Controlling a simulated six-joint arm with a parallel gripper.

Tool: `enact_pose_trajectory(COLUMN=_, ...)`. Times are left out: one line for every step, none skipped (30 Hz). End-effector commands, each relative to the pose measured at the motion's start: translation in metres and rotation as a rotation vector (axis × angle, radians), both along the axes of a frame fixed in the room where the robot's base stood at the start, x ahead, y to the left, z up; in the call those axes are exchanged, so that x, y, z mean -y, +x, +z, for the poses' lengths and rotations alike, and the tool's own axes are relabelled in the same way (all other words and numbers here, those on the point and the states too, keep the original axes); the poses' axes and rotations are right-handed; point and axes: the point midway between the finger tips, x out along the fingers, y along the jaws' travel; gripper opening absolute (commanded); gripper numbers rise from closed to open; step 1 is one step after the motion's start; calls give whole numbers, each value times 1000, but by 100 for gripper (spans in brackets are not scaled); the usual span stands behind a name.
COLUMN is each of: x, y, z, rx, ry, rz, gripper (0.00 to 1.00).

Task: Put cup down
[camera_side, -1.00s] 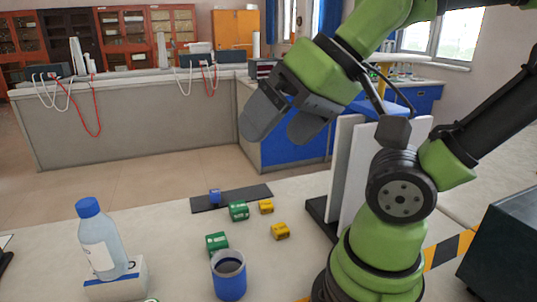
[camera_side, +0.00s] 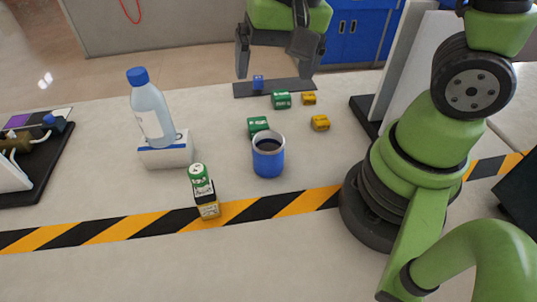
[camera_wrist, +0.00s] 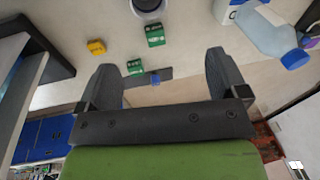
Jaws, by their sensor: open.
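A blue cup (camera_side: 268,162) with a pale rim and dark inside stands upright on the pale table in the side view. Part of it shows at the top edge of the wrist view (camera_wrist: 148,8). My gripper (camera_side: 275,62) is open and empty, fingers pointing down, beyond the cup and above the table's far side. In the wrist view its two fingers (camera_wrist: 160,64) are spread wide with nothing between them but the view of the table. The gripper is well apart from the cup.
A blue-capped bottle (camera_side: 151,118) stands on a white block (camera_side: 168,153) left of the cup. Stacked small green and yellow blocks (camera_side: 202,182) are in front. Green blocks (camera_side: 282,99), yellow blocks (camera_side: 320,123) and a blue cube (camera_side: 258,82) on a dark strip (camera_side: 300,87) lie behind.

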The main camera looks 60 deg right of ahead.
Motion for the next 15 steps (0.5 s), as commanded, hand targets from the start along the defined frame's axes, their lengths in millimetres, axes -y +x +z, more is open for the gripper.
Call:
enact_pose_trajectory(x=-2, y=3, z=-18, rx=-54, ry=-10, rz=-23, gripper=92)
enact_pose_trajectory(x=-3, y=5, z=-27, rx=-76, ry=-15, rz=-39, gripper=92)
enact_pose_trajectory(x=-4, y=6, z=-38, rx=-103, ry=-21, rz=-58, gripper=92)
enact_pose_trajectory(x=-5, y=7, z=-45, rx=-121, ry=-25, rz=-72, gripper=92)
enact_pose_trajectory(x=-6, y=8, z=-52, rx=-136, ry=-29, rz=-84, gripper=92)
enact_pose_trajectory(x=-7, y=8, z=-59, rx=-153, ry=-34, rz=-98, gripper=92)
enact_pose_trajectory(x=-7, y=8, z=-64, rx=-163, ry=-38, rz=-107, gripper=92)
enact_pose_trajectory(x=-7, y=8, z=-68, rx=-173, ry=-41, rz=-114, gripper=92)
enact_pose_trajectory(x=-8, y=8, z=-72, rx=-181, ry=-43, rz=-122, gripper=92)
enact_pose_trajectory(x=-8, y=8, z=-75, rx=-186, ry=-45, rz=-125, gripper=92)
enact_pose_trajectory(x=-8, y=8, z=-77, rx=-188, ry=-46, rz=-128, gripper=92)
enact_pose_trajectory(x=-8, y=8, z=-82, rx=-194, ry=-47, rz=-132, gripper=92)
enact_pose_trajectory(x=-8, y=8, z=-85, rx=-195, ry=-48, rz=-133, gripper=92)
enact_pose_trajectory(x=-8, y=7, z=-89, rx=-197, ry=-49, rz=-133, gripper=92)
enact_pose_trajectory(x=-8, y=7, z=-95, rx=-197, ry=-49, rz=-133, gripper=92)
